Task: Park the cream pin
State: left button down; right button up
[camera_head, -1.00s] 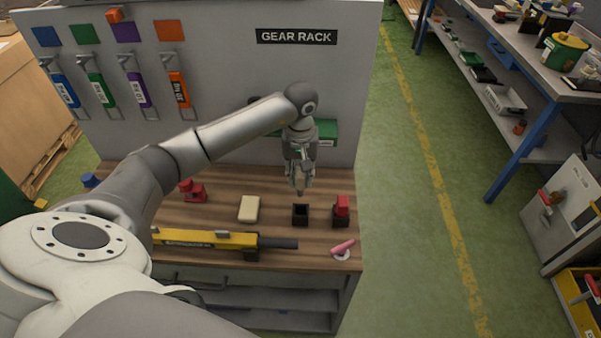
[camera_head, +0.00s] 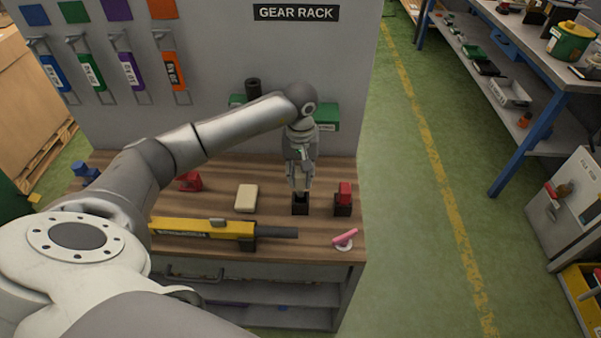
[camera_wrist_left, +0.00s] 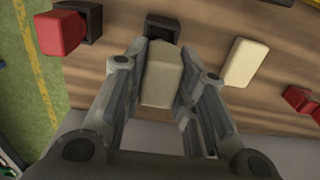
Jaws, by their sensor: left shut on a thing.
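My left gripper (camera_head: 300,185) is shut on the cream pin, a pale block-shaped piece (camera_wrist_left: 161,76) between its fingers in the left wrist view. The gripper points down over a small black square holder (camera_head: 300,208) on the wooden bench. The pin's lower end is at the holder's opening in the head view. I cannot tell whether it is inside or just above. The holder also shows beyond the pin in the wrist view (camera_wrist_left: 163,28), partly hidden by it. My right gripper is not in view.
A second black holder (camera_head: 342,211) with a red block (camera_head: 345,192) stands close on the right. A cream block (camera_head: 246,198) lies to the left. A yellow tool (camera_head: 195,229) and a pink piece (camera_head: 346,236) lie in front. The gear rack panel (camera_head: 220,125) rises behind.

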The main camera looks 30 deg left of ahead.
aim_at(300, 188)
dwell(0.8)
pick_arm(q)
jog(key=shift+b, duration=0.85)
dwell(0.7)
jog(key=shift+f+b, duration=2.5)
jog(key=shift+f, duration=0.3)
jog(key=c, duration=1.1)
grip_release()
jog(key=shift+r, duration=0.1)
notch_tip(300, 188, up, 12)
